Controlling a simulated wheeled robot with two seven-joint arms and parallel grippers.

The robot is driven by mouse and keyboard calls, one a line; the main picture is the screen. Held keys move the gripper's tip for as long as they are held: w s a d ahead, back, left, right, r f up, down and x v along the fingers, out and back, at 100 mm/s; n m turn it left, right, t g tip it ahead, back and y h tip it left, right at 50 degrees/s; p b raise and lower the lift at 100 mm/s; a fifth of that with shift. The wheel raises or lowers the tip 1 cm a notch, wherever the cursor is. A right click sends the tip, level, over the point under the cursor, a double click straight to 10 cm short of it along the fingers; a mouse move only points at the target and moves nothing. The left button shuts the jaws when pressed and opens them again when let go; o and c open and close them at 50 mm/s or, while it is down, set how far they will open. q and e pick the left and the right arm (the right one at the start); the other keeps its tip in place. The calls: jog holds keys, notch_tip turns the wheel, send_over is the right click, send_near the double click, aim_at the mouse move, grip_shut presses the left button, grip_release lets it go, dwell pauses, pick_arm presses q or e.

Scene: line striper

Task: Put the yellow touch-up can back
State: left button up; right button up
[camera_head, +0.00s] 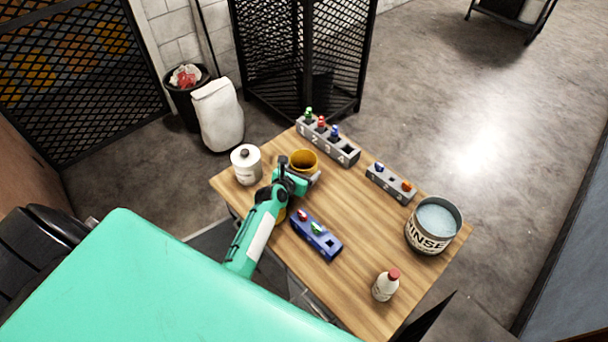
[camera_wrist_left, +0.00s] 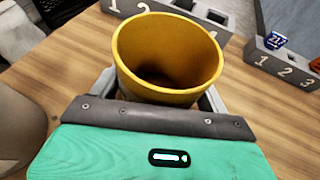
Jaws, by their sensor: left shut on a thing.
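A yellow, open-topped can (camera_head: 304,158) is between the fingers of my left gripper (camera_head: 303,174), which is shut on it. In the left wrist view the can (camera_wrist_left: 168,55) is upright or nearly so, its mouth facing the camera, and it looks empty. Grey fingers of the left gripper (camera_wrist_left: 160,97) show on both sides of it. I cannot tell whether its base touches the wooden table (camera_head: 345,205); the gripper hides it. My right gripper is not in view.
A grey rack (camera_head: 326,148) numbered 1 to 4 stands behind, its slot 4 empty. A smaller grey rack (camera_head: 388,187) is to the right. A blue block (camera_head: 318,240), white canister (camera_head: 246,172), rinse bucket (camera_head: 428,243) and red-capped bottle (camera_head: 384,288) surround clear mid-table.

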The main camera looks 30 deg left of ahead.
pick_arm(q)
jog(key=shift+f, duration=0.1)
jog(key=o, duration=1.1)
jog(key=shift+o, duration=0.8)
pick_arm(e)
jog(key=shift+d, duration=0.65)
